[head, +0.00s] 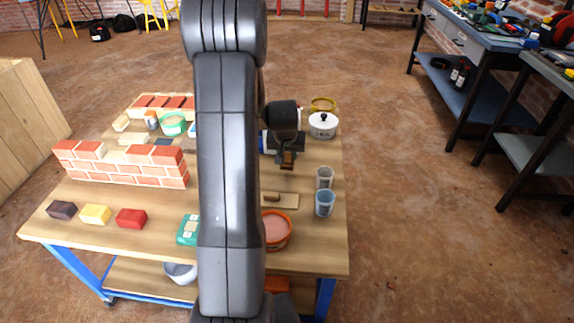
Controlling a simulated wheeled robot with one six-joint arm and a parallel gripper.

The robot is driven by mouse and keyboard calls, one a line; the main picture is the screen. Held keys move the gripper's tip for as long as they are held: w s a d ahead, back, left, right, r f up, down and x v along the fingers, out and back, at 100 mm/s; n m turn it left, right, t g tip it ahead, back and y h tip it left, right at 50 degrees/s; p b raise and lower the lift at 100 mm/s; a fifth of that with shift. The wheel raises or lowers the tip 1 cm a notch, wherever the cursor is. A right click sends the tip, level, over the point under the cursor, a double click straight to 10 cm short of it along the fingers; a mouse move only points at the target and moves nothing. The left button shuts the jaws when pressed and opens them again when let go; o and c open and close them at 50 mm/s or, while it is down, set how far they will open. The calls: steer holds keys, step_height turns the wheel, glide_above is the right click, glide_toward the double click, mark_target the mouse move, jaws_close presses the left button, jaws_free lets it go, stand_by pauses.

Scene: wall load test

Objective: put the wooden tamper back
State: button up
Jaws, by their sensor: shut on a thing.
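My gripper (286,157) is over the right part of the wooden workbench (325,253), shut on a small brown piece. This looks like the wooden tamper (287,165), seen mostly from above. The jaws hide much of it, so its full shape cannot be told. It appears to be above the bench top, but the exact height is unclear. Below it on the bench lies a flat pale wooden board with a small handle (285,200).
A low brick wall (120,170) stands at left, with purple, yellow and red blocks (131,218) before it. Right of my arm are an orange tub (276,232), two cups (325,203) and a white lidded pot (322,125). My arm hides the bench middle.

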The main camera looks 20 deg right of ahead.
mark_target(287, 157)
steer(key=shift+f+b, duration=0.3)
steer(key=shift+f, duration=1.65)
steer(key=shift+f, duration=0.2)
steer(key=o, duration=1)
steer(key=shift+r, duration=0.2)
steer(key=shift+r, duration=0.3)
steer(key=p+v, duration=0.1)
steer(key=v, duration=1)
steer(key=shift+s+a+r+p, duration=0.15)
steer(key=shift+s+p, duration=0.1)
steer(key=shift+p, duration=0.15)
